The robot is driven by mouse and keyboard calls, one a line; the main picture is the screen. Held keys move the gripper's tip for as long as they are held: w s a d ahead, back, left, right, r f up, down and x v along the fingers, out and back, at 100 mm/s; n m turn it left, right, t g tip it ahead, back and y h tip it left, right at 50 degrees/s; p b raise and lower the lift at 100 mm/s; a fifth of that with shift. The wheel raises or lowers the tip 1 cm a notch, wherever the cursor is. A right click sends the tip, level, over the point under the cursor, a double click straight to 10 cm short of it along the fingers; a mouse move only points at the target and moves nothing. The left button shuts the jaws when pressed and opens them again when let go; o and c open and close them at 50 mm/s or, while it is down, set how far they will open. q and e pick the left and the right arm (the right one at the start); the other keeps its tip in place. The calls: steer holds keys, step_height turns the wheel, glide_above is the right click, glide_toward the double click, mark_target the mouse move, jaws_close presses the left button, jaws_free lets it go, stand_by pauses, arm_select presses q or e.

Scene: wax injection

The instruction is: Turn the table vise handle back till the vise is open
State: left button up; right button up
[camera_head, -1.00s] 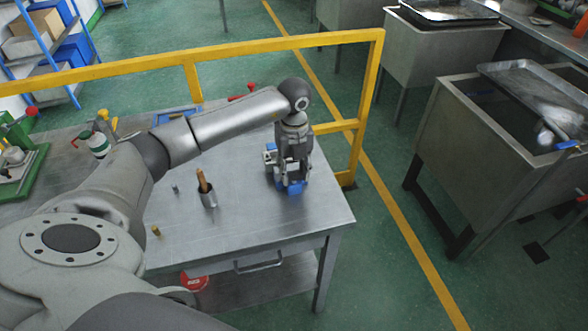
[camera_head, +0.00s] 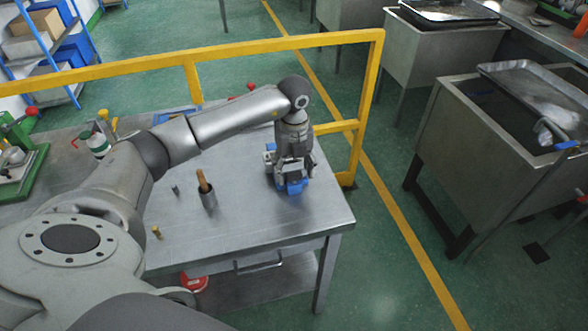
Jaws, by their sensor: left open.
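The table vise (camera_head: 293,187) is a small blue piece near the right end of the metal table (camera_head: 240,225). Most of it is hidden under and behind my left gripper. My left gripper (camera_head: 292,176) is open and points down right over the vise. I cannot tell whether its fingers touch the vise or its handle. The handle and the gap between the vise jaws cannot be made out. My right gripper is not in view.
Small brass and grey pieces lie nearby. A yellow railing (camera_head: 360,110) runs behind the table. A green machine (camera_head: 25,170) is at far left. The table front is clear.

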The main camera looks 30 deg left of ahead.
mark_target(294, 173)
arm_select(q)
step_height(294, 173, up, 12)
steer(key=shift+f, duration=0.2)
stand_by(0.5)
